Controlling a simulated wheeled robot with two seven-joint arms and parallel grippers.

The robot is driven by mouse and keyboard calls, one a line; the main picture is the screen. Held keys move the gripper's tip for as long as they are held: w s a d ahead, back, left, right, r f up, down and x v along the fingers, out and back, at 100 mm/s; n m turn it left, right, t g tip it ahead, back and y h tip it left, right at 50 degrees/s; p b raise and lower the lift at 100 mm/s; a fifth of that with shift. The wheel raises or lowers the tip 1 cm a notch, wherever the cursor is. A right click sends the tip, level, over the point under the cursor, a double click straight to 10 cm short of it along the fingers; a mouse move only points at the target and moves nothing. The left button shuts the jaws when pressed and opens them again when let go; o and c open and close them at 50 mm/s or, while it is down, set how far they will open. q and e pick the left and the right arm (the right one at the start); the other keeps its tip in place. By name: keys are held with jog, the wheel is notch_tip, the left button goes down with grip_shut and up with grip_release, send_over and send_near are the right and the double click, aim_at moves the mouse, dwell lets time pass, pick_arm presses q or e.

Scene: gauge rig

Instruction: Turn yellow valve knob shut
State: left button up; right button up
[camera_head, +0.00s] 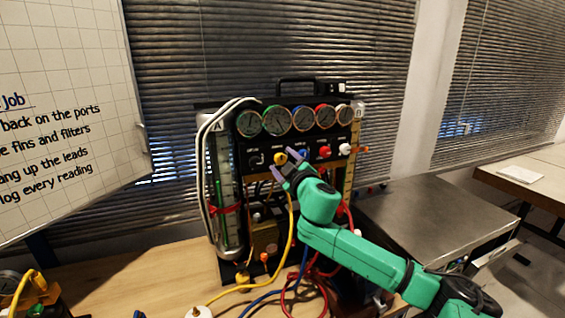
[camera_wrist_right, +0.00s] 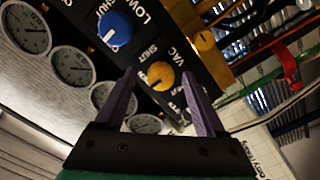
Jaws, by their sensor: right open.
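The yellow valve knob (camera_head: 280,158) is on the dark front panel of the gauge rig (camera_head: 264,136), below the row of gauges. In the right wrist view the yellow knob (camera_wrist_right: 161,75) sits beside the printed words "VAC" and "SHUT". My right gripper (camera_head: 284,164) is at the panel, right by this knob. In the right wrist view its two purple fingers (camera_wrist_right: 158,74) are open, with the knob showing between their tips. I cannot tell whether they touch it. My left gripper is in neither view.
A blue knob (camera_wrist_right: 115,28) is close by on the same panel. Red (camera_head: 325,152) and white (camera_head: 345,148) knobs lie to the right. Yellow (camera_head: 291,225), blue and red hoses hang below. A whiteboard (camera_head: 60,110) stands at left, a metal-topped cart (camera_head: 430,215) at right.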

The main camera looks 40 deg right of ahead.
jog(key=shift+w, duration=0.3)
grip_shut()
jog(key=shift+f+m, duration=0.1)
jog(key=shift+m, duration=0.3)
jog(key=m, duration=0.8)
jog(key=m+p, duration=0.1)
jog(key=m, duration=0.3)
jog(key=m+p, duration=0.1)
jog(key=m, duration=0.4)
jog(key=shift+p, duration=0.4)
